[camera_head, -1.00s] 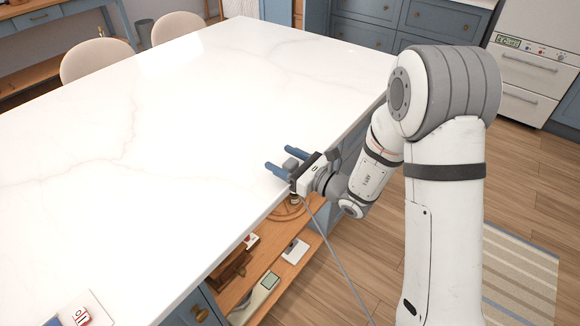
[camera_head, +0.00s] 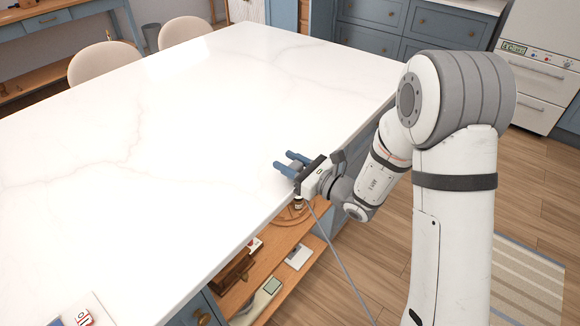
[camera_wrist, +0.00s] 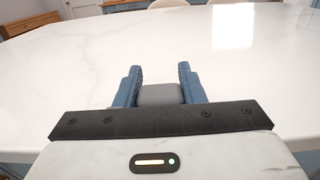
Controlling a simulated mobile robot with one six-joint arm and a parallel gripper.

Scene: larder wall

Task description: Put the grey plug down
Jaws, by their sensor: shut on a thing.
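My gripper (camera_head: 284,160) has its blue fingers pointing out over the white marble counter (camera_head: 150,150), near its right edge. In the wrist view, my gripper (camera_wrist: 158,75) is shut on the grey plug (camera_wrist: 160,94), which sits low between the two fingers. The counter (camera_wrist: 60,85) spreads out behind them. In the head view the plug is mostly hidden by the fingers. I cannot tell whether it touches the counter. A thin grey cable (camera_head: 340,262) runs down from beside my gripper.
The counter around my gripper is clear. An open wooden shelf (camera_head: 285,284) under the edge holds several small items. A flat item with a red mark (camera_head: 84,317) lies at the bottom left. Two beige chairs (camera_head: 105,62) stand at the far side.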

